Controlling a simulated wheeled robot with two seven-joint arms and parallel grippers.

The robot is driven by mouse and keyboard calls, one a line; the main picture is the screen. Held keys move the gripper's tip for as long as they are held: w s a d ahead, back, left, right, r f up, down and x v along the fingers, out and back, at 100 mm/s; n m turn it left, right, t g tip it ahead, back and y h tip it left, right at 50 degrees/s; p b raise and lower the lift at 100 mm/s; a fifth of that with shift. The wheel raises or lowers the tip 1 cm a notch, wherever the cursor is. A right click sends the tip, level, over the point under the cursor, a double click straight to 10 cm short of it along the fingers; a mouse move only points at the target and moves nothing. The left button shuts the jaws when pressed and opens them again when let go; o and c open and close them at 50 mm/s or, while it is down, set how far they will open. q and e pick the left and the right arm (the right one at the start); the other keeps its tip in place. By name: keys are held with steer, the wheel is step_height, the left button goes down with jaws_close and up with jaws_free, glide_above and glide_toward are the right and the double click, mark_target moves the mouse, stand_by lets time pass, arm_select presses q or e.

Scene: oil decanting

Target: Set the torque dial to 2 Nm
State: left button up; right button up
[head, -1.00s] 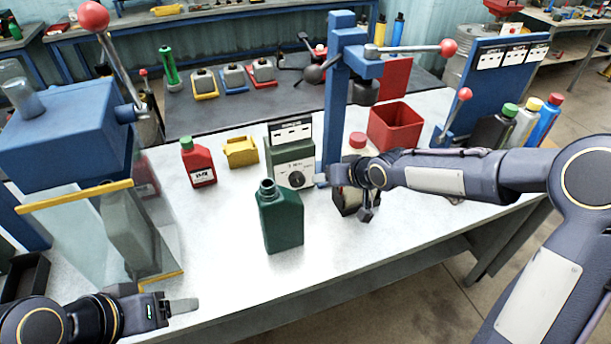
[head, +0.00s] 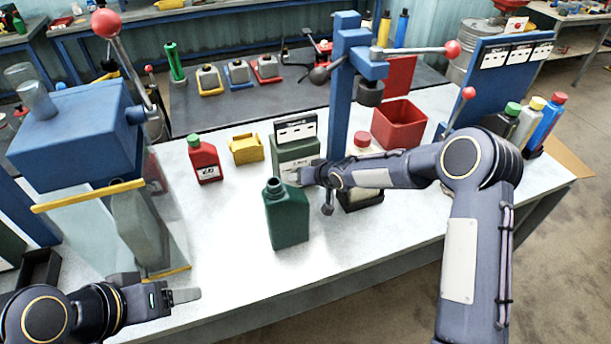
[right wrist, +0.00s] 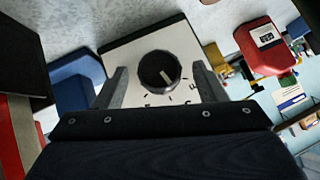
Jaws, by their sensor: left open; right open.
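The torque dial (right wrist: 159,71) is a round black knob with a white mark, on a pale face with printed ticks and digits too small to read surely. It sits on the front of a green box (head: 295,150). My right gripper (right wrist: 161,69) is open, its two fingers on either side of the knob; I cannot tell if they touch it. In the head view my right gripper (head: 307,175) covers most of the dial. My left gripper (head: 165,288) is open and empty at the table's near left.
A dark green open bottle (head: 288,220) stands close in front of the box. A red bottle (head: 204,161) and yellow bin (head: 245,148) stand left. The blue press post (head: 341,100) and red bin (head: 398,124) are right. The white table (head: 225,240) is clear left of the green bottle.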

steer(key=shift+f, duration=0.1)
steer(key=c, duration=1)
steer(key=h+b, duration=0.1)
steer(key=b, duration=0.4)
steer(key=n+h+b, duration=0.1)
steer(key=b, duration=0.5)
steer(key=shift+a+f+n+t+h, duration=0.3)
steer(key=shift+a+f, duration=0.05)
steer(key=shift+b, duration=0.5)
steer(key=shift+r+h, duration=0.3)
steer(key=o, duration=1)
steer(key=shift+r, duration=0.1)
